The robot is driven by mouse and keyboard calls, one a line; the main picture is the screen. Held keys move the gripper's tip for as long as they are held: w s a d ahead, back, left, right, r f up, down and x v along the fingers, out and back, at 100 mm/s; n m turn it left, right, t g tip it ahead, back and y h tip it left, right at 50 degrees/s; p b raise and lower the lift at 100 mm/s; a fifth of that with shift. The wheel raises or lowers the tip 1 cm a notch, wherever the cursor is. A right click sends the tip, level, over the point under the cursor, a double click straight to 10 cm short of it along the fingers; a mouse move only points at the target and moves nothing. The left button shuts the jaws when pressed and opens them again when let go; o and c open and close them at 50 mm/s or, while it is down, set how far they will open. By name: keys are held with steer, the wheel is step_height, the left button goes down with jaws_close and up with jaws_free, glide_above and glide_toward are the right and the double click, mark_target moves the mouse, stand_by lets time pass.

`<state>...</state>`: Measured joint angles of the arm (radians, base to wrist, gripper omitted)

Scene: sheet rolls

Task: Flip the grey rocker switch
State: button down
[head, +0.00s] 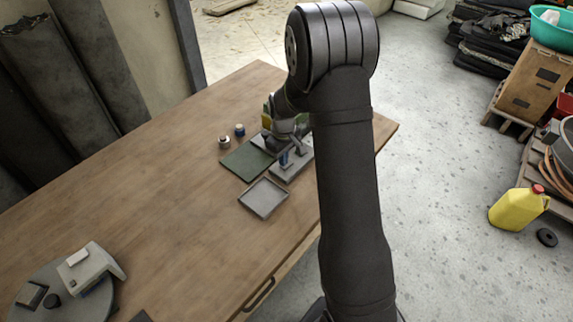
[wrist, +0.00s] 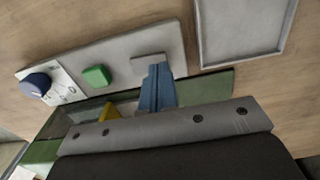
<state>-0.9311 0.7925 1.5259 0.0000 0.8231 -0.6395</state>
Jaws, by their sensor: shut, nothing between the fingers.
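A light grey panel (wrist: 115,58) lies on the table and carries a grey rocker switch (wrist: 148,59), a green button (wrist: 97,76) and a blue knob (wrist: 36,84) on a white dial plate. In the wrist view the blue fingers of my gripper (wrist: 156,72) are shut together, with nothing between them. Their tips overlap the near edge of the grey switch; I cannot tell whether they touch it. In the head view my gripper (head: 284,159) is low over the panel (head: 291,172), and my arm hides part of it.
A grey tray (head: 263,198) lies just in front of the panel, and a dark green mat (head: 246,161) lies beside it. Two small jars (head: 224,141) (head: 240,130) stand behind the mat. The left middle of the wooden table (head: 150,190) is clear.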

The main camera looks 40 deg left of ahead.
steer(key=shift+f, duration=0.6)
steer(key=shift+r, duration=3.55)
steer(key=shift+f, duration=0.1)
step_height(320, 180, down, 7)
steer(key=shift+r, duration=0.1)
